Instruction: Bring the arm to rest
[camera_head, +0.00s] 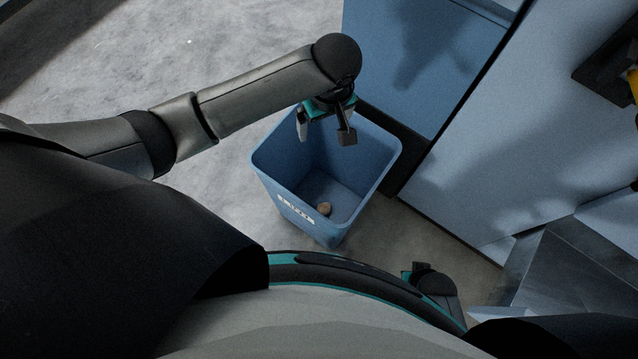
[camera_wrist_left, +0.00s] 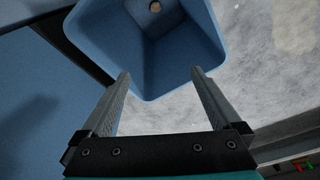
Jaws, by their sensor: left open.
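My left gripper (camera_head: 325,128) is open and empty, held above the blue bin in the head view. In the left wrist view its two fingers (camera_wrist_left: 160,88) stand wide apart with nothing between them. My left arm reaches out from the left, over the floor, to the bin's far side. The open-topped blue bin (camera_head: 275,185) has a white label on its near side and also shows in the left wrist view (camera_wrist_left: 185,75). A small tan round object (camera_head: 324,208) lies on the bin's bottom; it shows in the wrist view (camera_wrist_left: 155,6). My right gripper is not clearly visible.
A large blue machine cabinet (camera_head: 415,70) stands right behind the bin, with a pale blue panel (camera_head: 510,130) to its right. A grey metal surface (camera_head: 570,265) lies at the lower right. The concrete floor (camera_head: 150,50) at the upper left is clear.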

